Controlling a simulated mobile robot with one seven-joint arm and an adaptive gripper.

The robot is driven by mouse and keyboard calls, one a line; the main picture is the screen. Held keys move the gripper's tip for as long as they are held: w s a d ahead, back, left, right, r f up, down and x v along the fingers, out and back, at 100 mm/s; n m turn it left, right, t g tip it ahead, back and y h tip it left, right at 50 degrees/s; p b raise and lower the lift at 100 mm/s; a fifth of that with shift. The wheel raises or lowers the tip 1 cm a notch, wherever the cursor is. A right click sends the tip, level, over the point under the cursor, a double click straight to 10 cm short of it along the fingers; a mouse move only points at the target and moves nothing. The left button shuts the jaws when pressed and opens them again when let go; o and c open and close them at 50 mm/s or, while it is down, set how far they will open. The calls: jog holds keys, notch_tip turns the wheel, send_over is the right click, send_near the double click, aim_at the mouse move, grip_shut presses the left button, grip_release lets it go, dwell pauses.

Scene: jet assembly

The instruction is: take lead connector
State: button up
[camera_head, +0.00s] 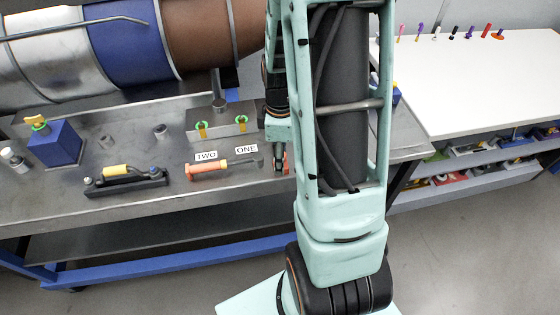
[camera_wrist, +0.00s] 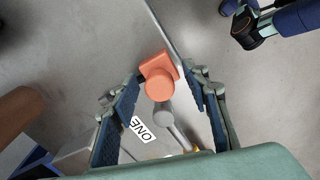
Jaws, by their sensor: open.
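An orange block with a round knob (camera_wrist: 158,82) and a grey shaft (camera_wrist: 164,112) lies between the spread fingers of my gripper (camera_wrist: 168,82) in the wrist view. It seems to be the lead connector, but its full shape is hidden. The left fingertip is very near it; I cannot tell whether it touches. In the head view my gripper (camera_head: 278,160) is low over the right part of the metal table, largely hidden by my arm. An orange and grey tool (camera_head: 222,166) lies to its left, below the "TWO" (camera_head: 206,155) and "ONE" (camera_head: 246,149) labels.
A black holder with a yellow-handled part (camera_head: 124,178) and a blue box (camera_head: 54,143) stand left on the metal table (camera_head: 150,208). A small box with green and yellow fittings (camera_head: 220,122) stands behind the labels. The large engine (camera_head: 130,42) hangs above. A white table (camera_head: 480,85) is right.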

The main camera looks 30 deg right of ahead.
jog(key=shift+f, duration=0.1)
grip_shut()
dwell(0.3)
